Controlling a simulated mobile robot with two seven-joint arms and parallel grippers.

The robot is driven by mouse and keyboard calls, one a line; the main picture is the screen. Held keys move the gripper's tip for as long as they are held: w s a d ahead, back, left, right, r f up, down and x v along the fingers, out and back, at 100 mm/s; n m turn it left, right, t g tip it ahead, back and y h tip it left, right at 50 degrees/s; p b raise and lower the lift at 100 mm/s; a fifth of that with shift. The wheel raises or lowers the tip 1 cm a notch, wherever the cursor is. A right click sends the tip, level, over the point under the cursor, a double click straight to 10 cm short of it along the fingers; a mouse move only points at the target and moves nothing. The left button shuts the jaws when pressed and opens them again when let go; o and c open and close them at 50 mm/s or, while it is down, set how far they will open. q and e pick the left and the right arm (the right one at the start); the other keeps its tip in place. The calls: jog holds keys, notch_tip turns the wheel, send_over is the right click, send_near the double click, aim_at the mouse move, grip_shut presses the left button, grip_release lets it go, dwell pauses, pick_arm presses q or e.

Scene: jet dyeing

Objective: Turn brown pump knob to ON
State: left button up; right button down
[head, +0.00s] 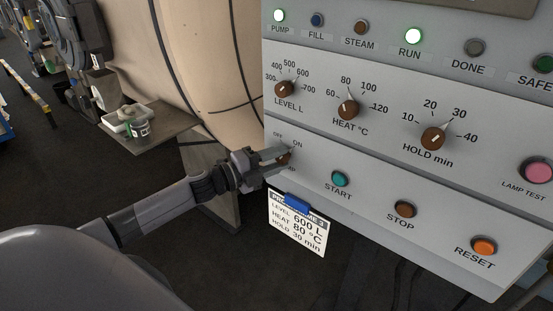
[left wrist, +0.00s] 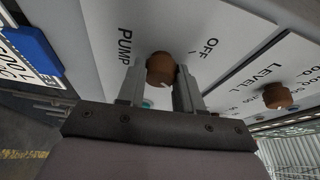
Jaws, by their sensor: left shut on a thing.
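The brown pump knob (left wrist: 160,68) sits on the control panel and is between the two fingers of my left gripper (left wrist: 158,88) in the left wrist view. The fingers are shut on it. In the head view my left gripper (head: 277,156) reaches the panel at the pump knob (head: 284,159), covering most of it. The OFF and ON labels show just above the fingers. I cannot clearly tell which label the knob's pointer faces. The PUMP lamp (head: 279,15) is lit. My right gripper is not in view.
The LEVEL knob (head: 285,89), HEAT knob (head: 348,109) and HOLD knob (head: 433,138) are above and to the right. The START button (head: 340,179) is close to the right. A white card (head: 297,229) with a blue clip hangs below. The RUN lamp (head: 413,36) is lit.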

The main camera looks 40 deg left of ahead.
pick_arm(q)
jog(key=o, duration=1)
jog(key=shift+o, duration=0.2)
jog(key=v, duration=0.7)
jog(key=shift+b, duration=0.4)
jog(key=shift+s, duration=0.1)
